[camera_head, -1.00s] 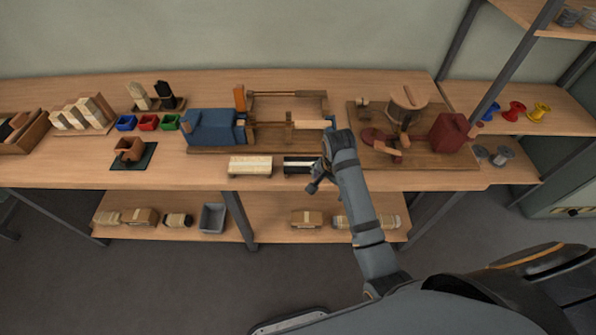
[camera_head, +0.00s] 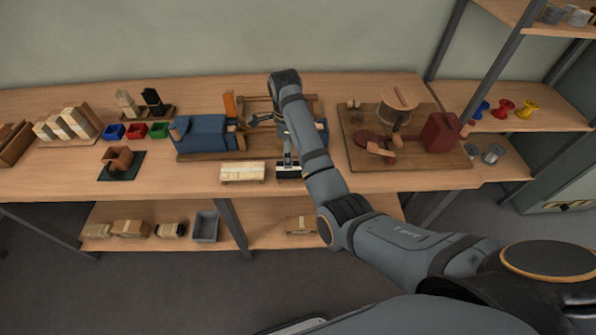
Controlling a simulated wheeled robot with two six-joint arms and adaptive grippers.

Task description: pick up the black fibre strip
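The black fibre strip (camera_head: 289,174) lies near the front edge of the bench, in the middle, just right of a cream strip block (camera_head: 243,172). My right arm comes in from the right and reaches over the bench. My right gripper (camera_head: 287,160) points down at the black strip, at or just above its back side. The forearm hides part of the gripper, and the fingers are too small to show whether they are open or shut. I cannot tell whether they touch the strip. The strip appears to rest on the bench. My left gripper is not in view.
A blue machine (camera_head: 203,133) on a wooden base stands behind the strips. A board with a red block (camera_head: 440,132) stands to the right. Small coloured bins (camera_head: 136,131) and a brown holder (camera_head: 117,158) are at left. Bare bench lies left of the cream block.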

